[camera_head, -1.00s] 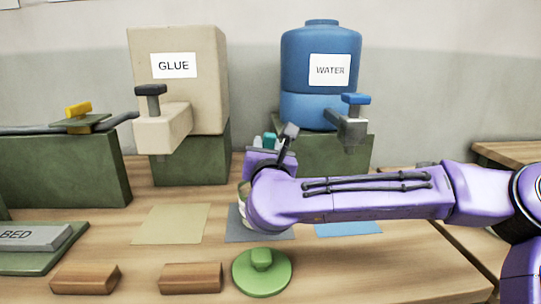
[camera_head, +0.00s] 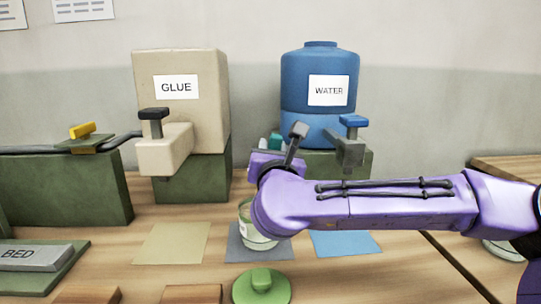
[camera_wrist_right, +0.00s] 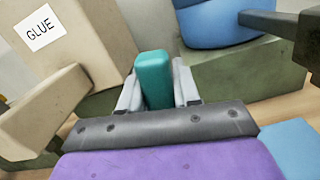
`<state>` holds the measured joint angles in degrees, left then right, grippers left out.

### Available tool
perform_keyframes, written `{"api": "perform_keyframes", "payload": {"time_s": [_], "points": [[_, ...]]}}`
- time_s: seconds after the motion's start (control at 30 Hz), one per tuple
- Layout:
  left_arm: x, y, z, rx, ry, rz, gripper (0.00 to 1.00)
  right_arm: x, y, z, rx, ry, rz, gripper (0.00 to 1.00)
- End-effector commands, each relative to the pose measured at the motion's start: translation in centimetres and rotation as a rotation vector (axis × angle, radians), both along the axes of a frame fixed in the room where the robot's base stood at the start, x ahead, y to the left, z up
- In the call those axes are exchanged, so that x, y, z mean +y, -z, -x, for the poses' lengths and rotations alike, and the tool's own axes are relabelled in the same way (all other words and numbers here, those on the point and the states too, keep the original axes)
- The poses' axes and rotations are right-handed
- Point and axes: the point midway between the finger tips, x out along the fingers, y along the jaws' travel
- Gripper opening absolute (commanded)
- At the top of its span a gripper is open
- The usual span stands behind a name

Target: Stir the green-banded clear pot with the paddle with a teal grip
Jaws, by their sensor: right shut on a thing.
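The green-banded clear pot (camera_head: 254,236) stands on the grey mat (camera_head: 238,250) in the head view, and my right wrist covers much of it. My right gripper (camera_wrist_right: 156,82) is shut on the paddle's teal grip (camera_wrist_right: 152,78), which sits between the two pale fingers. In the head view, a bit of the teal grip (camera_head: 275,141) shows beyond the wrist. The paddle's lower part is hidden, so I cannot tell whether it is inside the pot. My left gripper is not in view.
The glue box (camera_head: 205,120) with its tap stands behind at left, and the blue water tank (camera_head: 300,95) behind at right. A green lid (camera_head: 250,291) lies in front of the pot. Tan (camera_head: 172,243) and blue (camera_head: 345,243) mats flank the grey one.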

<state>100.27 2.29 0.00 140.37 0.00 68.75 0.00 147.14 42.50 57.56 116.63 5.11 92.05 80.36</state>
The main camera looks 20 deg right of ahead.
Motion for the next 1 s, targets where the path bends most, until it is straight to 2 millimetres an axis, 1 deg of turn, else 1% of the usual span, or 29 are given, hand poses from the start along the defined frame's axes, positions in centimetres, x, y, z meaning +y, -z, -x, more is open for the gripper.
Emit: {"api": "perform_keyframes", "payload": {"time_s": [0.03, 0.1, 0.4, 0.5, 1.0], "points": [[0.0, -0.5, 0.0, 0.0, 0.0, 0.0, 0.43, -0.1, -0.8, 0.1, -0.001, 0.0, -0.001, 0.01], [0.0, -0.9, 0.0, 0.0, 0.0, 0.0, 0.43, -0.2, -1.5, 0.2, -0.002, 0.0, -0.002, 0.01], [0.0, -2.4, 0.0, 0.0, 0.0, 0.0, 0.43, -0.6, -4.3, 0.6, -0.002, 0.0, -0.002, 0.01], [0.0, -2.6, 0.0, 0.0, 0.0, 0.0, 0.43, -0.7, -4.8, 0.7, 0.0, 0.001, -0.002, 0.01], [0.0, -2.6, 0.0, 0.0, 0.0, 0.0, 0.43, -0.7, -4.9, 0.7, 0.0, 0.0, -0.001, 0.01]]}}
